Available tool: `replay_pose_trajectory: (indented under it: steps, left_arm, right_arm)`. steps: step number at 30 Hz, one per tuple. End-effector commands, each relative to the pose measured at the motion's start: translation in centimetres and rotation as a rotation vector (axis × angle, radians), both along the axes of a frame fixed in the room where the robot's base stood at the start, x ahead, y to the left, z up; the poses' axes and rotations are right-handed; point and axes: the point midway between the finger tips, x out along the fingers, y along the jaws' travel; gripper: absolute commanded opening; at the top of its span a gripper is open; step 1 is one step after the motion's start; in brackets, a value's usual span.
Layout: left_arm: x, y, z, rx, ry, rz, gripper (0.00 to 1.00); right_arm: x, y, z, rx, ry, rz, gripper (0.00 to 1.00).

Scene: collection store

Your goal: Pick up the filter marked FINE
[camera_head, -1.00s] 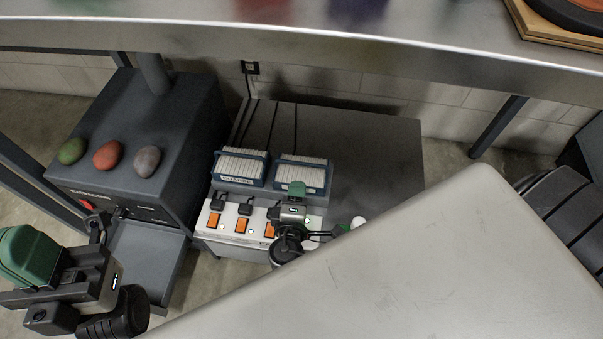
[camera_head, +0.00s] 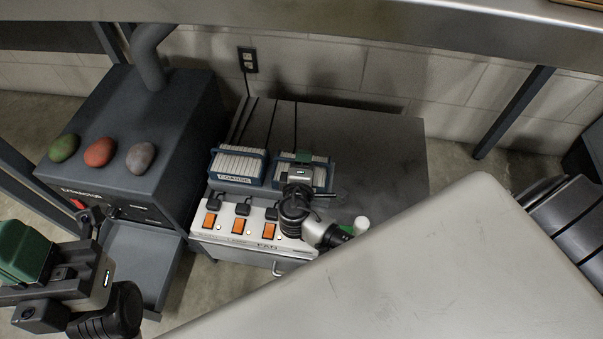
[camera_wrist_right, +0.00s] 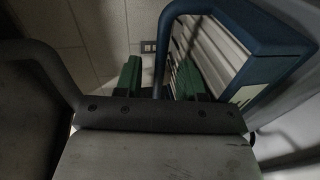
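Two pleated filters with blue frames stand side by side on the grey cabinet. The left filter (camera_head: 238,166) reads COARSE. The right filter (camera_head: 320,176) is partly covered by my right gripper, and I cannot read its label. My right gripper (camera_head: 303,157) is at the top of this right filter. In the right wrist view, its green fingers (camera_wrist_right: 160,80) are apart, and a bar of a blue filter frame (camera_wrist_right: 248,45) shows between them with gaps either side. My left gripper (camera_head: 25,250) is at the lower left, away from the filters; its finger gap is hidden.
A panel with orange switches (camera_head: 240,225) lies in front of the filters. A dark box (camera_head: 140,150) with three egg-shaped stones stands left. A pale surface (camera_head: 430,260) fills the lower right. A metal shelf edge (camera_head: 350,22) crosses the top.

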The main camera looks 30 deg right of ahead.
Motion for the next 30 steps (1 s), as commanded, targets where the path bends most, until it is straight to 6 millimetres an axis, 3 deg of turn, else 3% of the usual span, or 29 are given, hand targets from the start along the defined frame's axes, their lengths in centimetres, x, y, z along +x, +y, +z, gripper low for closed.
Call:
replay_pose_trajectory:
  steps: [3, 10, 23, 30]
  left_arm:
    - [0.0, 0.0, 0.0, 0.000, 0.000, 0.000, 0.00]
    - [0.0, 0.0, 0.0, 0.000, 0.003, -0.001, 0.00]
    - [0.0, 0.0, 0.0, -0.001, 0.004, 0.000, 0.00]
    - [-0.1, 0.0, 0.8, -0.003, 0.003, 0.000, 0.00]
  right_arm:
    - [0.0, 0.0, 0.0, 0.000, 0.000, 0.000, 0.36]
    - [0.0, 0.0, 0.0, 0.001, -0.001, 0.000, 0.01]
    - [0.0, 0.1, 0.1, 0.000, -0.001, 0.000, 0.00]
    - [0.0, 0.1, 1.7, 0.003, -0.003, -0.001, 0.00]
